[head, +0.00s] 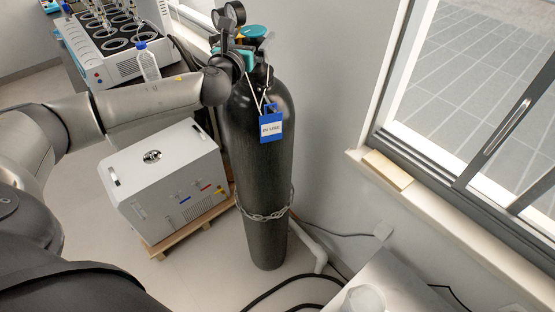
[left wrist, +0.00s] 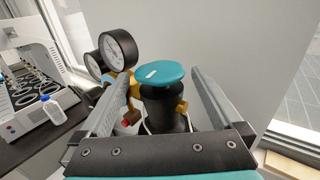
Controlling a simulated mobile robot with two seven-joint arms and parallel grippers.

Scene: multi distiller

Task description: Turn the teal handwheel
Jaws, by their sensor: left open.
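The teal handwheel (head: 252,31) sits on top of the valve of a tall black gas cylinder (head: 262,190). In the left wrist view the handwheel (left wrist: 161,73) is a flat teal disc with a small white mark, on a dark valve body with brass fittings. My left gripper (head: 243,44) is at the top of the cylinder; its fingertips are partly hidden in the head view. In the left wrist view its open fingers (left wrist: 160,85) lie on either side of the valve, with a visible gap to the handwheel on the right. My right gripper is not in view.
Pressure gauges (left wrist: 117,49) stand close to the left finger. A blue tag (head: 271,125) hangs on the cylinder, and a chain (head: 264,215) circles it. A grey box unit (head: 160,170) stands left; the distiller (head: 118,60) is behind. A wall and window (head: 470,90) are right.

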